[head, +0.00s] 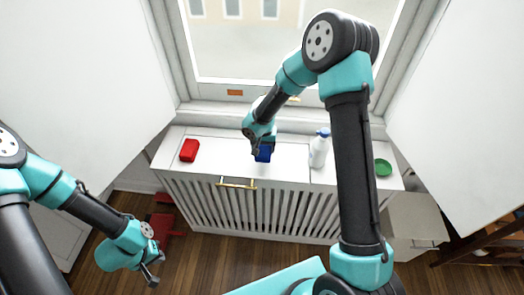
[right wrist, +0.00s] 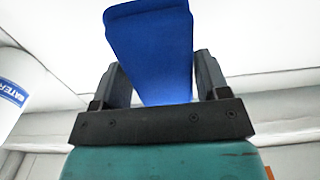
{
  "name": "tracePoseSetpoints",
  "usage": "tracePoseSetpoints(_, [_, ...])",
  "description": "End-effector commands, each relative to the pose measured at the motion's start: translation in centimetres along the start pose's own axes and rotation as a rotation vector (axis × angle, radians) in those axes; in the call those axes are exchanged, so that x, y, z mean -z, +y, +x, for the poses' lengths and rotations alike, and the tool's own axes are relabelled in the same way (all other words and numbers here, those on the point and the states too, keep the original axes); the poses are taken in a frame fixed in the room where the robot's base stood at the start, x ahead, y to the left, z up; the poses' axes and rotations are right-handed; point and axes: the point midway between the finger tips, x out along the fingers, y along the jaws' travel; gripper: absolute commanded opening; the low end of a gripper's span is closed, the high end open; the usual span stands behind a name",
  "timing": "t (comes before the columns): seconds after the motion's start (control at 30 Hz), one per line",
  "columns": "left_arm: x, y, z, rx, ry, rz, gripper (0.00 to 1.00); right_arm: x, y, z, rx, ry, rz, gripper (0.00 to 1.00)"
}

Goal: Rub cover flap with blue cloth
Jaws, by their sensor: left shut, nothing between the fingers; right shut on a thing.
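The blue cloth (head: 264,153) is a folded block in my right gripper (head: 257,146), over the white top of the slatted cabinet. In the right wrist view the cloth (right wrist: 152,45) sticks out between the two dark fingers of the right gripper (right wrist: 158,85), which is shut on it. The cover flap (head: 230,160) is the white top panel with a brass handle (head: 237,183) at its front edge; it looks closed. I cannot tell whether the cloth touches the flap. My left gripper (head: 151,277) is shut and empty, low over the wooden floor.
A red block (head: 189,150) lies at the left of the cabinet top. A white bottle with a blue cap (head: 319,148) stands right of the cloth, and it shows in the right wrist view (right wrist: 12,100). A green round dish (head: 383,167) sits farther right. A window stands behind.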

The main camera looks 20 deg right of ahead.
Motion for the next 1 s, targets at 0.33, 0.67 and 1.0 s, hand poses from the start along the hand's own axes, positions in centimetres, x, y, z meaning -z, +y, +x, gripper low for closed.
tracePoseSetpoints(0.33, [0.0, 0.0, 0.0, 0.000, 0.000, 0.000, 0.00, 0.1, 0.5, -3.3, 0.002, 0.003, 0.010, 0.46])
tracePoseSetpoints(0.67, [0.0, 0.0, 0.0, 0.000, 0.000, 0.000, 0.00, 0.1, 0.7, -4.6, 0.001, 0.001, 0.012, 0.46])
tracePoseSetpoints(1.0, [0.0, 0.0, 0.0, 0.000, 0.000, 0.000, 0.00, 0.1, 0.7, -4.6, 0.001, 0.001, 0.012, 0.46])
